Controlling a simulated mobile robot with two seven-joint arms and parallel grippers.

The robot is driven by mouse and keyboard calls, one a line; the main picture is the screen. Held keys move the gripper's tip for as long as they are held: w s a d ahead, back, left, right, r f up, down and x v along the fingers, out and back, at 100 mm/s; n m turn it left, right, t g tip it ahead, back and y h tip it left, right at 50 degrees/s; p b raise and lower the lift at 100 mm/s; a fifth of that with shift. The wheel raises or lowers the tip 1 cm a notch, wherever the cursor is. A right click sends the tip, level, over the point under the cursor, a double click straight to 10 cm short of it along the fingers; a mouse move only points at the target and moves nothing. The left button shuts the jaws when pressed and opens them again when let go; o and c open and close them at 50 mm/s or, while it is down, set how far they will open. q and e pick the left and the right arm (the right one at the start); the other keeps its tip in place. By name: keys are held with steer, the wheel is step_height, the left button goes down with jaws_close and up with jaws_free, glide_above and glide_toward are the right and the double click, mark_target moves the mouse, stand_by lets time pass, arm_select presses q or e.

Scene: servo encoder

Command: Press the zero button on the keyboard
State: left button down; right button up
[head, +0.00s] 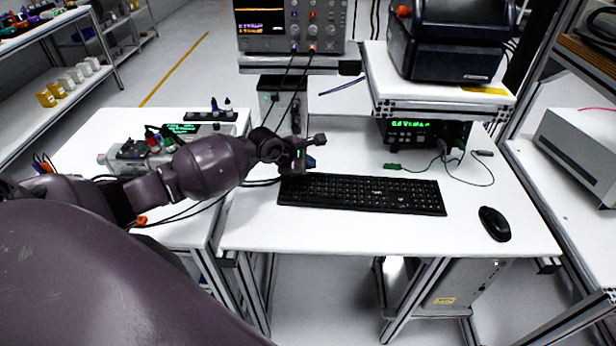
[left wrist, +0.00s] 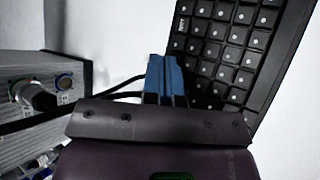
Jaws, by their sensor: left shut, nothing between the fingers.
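The black keyboard (head: 362,194) lies flat on the white table. My left gripper (head: 311,163) is at the keyboard's left end, near its far left corner. In the left wrist view, the blue fingertips (left wrist: 166,78) are together and empty, beside the edge of the keyboard (left wrist: 232,50). Whether they touch a key cannot be told. The key labels are too small to read, so I cannot pick out the zero button. My right gripper is not in view.
A black mouse (head: 494,223) lies right of the keyboard. A bench device with a green display (head: 412,131) stands behind, under a raised shelf. A grey instrument (head: 292,26) is at the back. A boxed device (head: 138,153) with cables stands on the left table.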

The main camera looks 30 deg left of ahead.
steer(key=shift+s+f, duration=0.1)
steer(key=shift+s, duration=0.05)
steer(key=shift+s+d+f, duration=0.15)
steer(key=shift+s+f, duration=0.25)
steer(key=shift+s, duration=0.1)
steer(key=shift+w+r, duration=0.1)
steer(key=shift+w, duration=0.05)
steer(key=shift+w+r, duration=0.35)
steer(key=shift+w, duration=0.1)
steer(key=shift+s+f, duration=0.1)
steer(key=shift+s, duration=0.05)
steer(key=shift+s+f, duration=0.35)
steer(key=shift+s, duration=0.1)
